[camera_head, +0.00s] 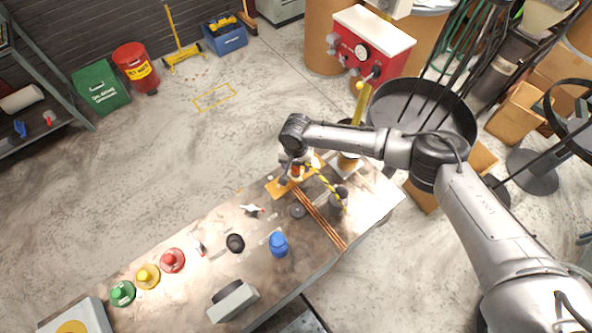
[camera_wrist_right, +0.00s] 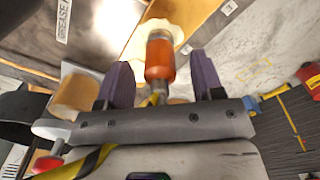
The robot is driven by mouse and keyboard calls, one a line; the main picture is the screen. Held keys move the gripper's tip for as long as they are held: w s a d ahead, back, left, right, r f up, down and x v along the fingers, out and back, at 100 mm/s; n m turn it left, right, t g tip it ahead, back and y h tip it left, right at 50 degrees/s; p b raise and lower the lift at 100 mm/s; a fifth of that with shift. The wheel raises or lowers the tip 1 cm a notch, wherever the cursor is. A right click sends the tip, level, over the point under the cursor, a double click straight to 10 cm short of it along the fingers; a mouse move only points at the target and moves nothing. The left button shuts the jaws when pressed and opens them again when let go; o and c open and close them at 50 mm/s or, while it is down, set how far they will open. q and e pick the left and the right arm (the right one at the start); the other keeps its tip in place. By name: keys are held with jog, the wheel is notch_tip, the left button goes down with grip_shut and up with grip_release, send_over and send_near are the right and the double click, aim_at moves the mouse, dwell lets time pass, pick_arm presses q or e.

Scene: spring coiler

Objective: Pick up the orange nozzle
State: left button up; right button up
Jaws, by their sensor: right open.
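The orange nozzle (camera_wrist_right: 160,66) is a short orange cylinder with metal ends, seen between my right fingers in the wrist view. In the head view it shows as a small orange-red spot (camera_head: 296,171) over the orange-brown board (camera_head: 279,190). My right gripper (camera_wrist_right: 161,78) is open, with its two dark purple fingers on either side of the nozzle and a visible gap to each. In the head view my right gripper (camera_head: 291,174) is at the board near the far edge of the bench, partly hidden by my wrist. My left gripper is not in view.
Copper rods (camera_head: 320,218), a yellow-black striped hose (camera_head: 326,186), a blue object (camera_head: 278,244) and a black object (camera_head: 235,243) are on the bench. Red (camera_head: 171,260), yellow (camera_head: 147,276) and green (camera_head: 122,293) pieces stand at its left. The floor beyond is mostly clear.

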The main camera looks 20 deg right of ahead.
jog(key=shift+f, duration=1.45)
jog(key=shift+c, duration=0.3)
grip_shut()
